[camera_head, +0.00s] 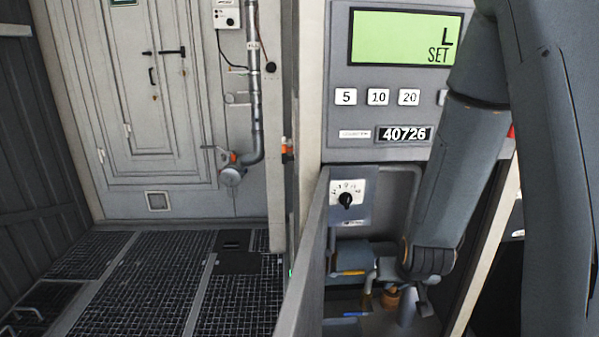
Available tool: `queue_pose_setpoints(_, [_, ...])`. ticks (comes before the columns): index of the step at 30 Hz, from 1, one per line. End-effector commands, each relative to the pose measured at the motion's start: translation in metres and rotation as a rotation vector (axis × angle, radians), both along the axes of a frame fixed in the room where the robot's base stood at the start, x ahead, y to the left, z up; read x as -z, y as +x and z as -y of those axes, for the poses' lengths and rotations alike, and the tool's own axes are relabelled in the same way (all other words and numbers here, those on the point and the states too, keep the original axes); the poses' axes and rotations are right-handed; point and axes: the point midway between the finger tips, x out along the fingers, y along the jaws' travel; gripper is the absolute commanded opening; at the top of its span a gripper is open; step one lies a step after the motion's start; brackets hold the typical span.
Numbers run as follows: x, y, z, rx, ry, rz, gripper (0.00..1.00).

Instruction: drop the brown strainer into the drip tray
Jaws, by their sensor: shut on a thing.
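My gripper (402,300) points down into the open bay under the pump panel, at the lower right of the head view. It is shut on a small brown, cup-like piece that looks like the brown strainer (389,298); the fingers and wrist partly cover it. A grey cylindrical housing (352,259) with a yellow band is just left of the gripper. The drip tray cannot be made out clearly; only a bit of the grey bay floor shows at the bottom edge.
A black rotary knob (346,199) is on the bay's back wall. The open panel door (306,262) stands along the bay's left side. A small blue item (355,314) lies low in the bay. A display (405,38) is above.

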Motion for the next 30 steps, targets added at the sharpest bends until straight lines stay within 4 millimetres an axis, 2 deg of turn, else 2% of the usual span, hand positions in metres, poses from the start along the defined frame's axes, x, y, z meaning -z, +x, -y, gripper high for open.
queue_pose_setpoints(1, [-0.006,0.000,-0.014,-0.033,0.000,-0.002,0.00])
queue_pose_setpoints(3, [-0.008,0.003,-0.029,-0.071,0.001,-0.002,0.00])
queue_pose_setpoints(9, [-0.008,0.006,-0.057,-0.137,0.003,-0.001,0.00])
queue_pose_setpoints(22, [-0.003,0.005,-0.061,-0.148,0.004,-0.002,0.00])
queue_pose_setpoints(30, [0.045,-0.032,-0.061,-0.148,0.004,-0.007,0.00])
